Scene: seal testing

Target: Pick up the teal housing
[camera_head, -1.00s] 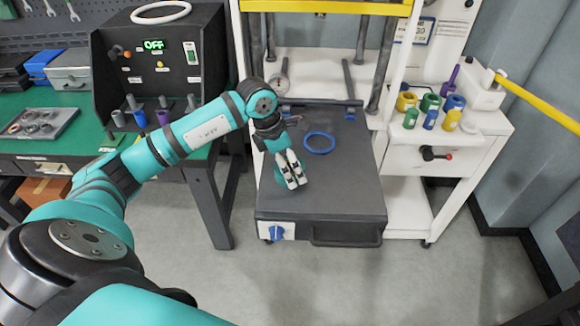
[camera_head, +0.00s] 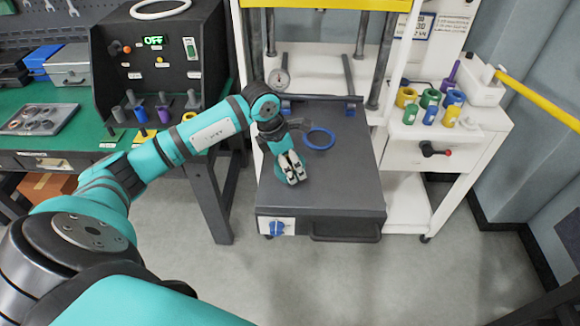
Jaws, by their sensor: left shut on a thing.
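The teal housing (camera_head: 279,173) is at the fingers of my left gripper (camera_head: 292,170), over the dark plate of the press. Only a small teal part shows beside the fingers, and the rest is hidden behind them. My left gripper is shut on it. I cannot tell whether the housing touches the plate or hangs just above it. My right gripper is not in view.
A blue ring (camera_head: 320,149) lies on the dark plate (camera_head: 340,185) right of the gripper. Press posts (camera_head: 361,48) and a gauge (camera_head: 279,80) stand behind. Coloured cylinders (camera_head: 430,98) are on the white cabinet. The plate's front right is clear.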

